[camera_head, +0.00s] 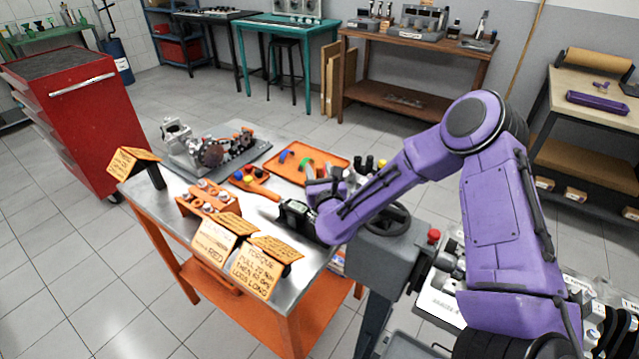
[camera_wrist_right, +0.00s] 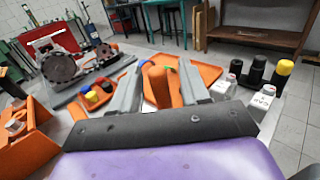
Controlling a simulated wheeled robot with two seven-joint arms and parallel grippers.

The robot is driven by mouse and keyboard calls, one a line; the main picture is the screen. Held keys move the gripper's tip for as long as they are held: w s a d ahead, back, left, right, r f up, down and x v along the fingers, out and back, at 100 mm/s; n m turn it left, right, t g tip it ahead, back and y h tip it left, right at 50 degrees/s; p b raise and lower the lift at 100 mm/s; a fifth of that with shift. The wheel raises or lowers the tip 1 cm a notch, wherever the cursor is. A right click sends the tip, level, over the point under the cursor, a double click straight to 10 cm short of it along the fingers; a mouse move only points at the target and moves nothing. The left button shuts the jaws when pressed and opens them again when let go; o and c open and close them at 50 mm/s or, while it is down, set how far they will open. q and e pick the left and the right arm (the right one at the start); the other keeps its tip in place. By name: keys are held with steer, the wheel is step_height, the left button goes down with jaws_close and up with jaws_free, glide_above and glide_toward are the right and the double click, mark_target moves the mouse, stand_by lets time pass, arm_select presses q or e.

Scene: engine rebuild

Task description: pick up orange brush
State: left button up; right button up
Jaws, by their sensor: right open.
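An orange, round-ended handle (camera_wrist_right: 158,86), which looks like the orange brush, shows between my right fingers in the wrist view. In the head view an orange handle (camera_head: 265,191) lies on the metal table just beyond the right gripper; I cannot tell where its bristles are. My right gripper (camera_head: 279,208) reaches in low over the table from the right. Its two grey fingers are apart on either side of the handle in the wrist view (camera_wrist_right: 160,72), with gaps showing, so it is open. My left gripper is not in view.
An orange tray (camera_head: 338,166) with coloured parts lies behind. An engine assembly (camera_head: 212,152) stands at the back left, and an orange rack (camera_head: 207,200) at the left. Capped bottles (camera_wrist_right: 260,75) stand right of the fingers. Sign cards (camera_head: 255,268) line the front edge.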

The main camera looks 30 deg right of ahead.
jaws_close()
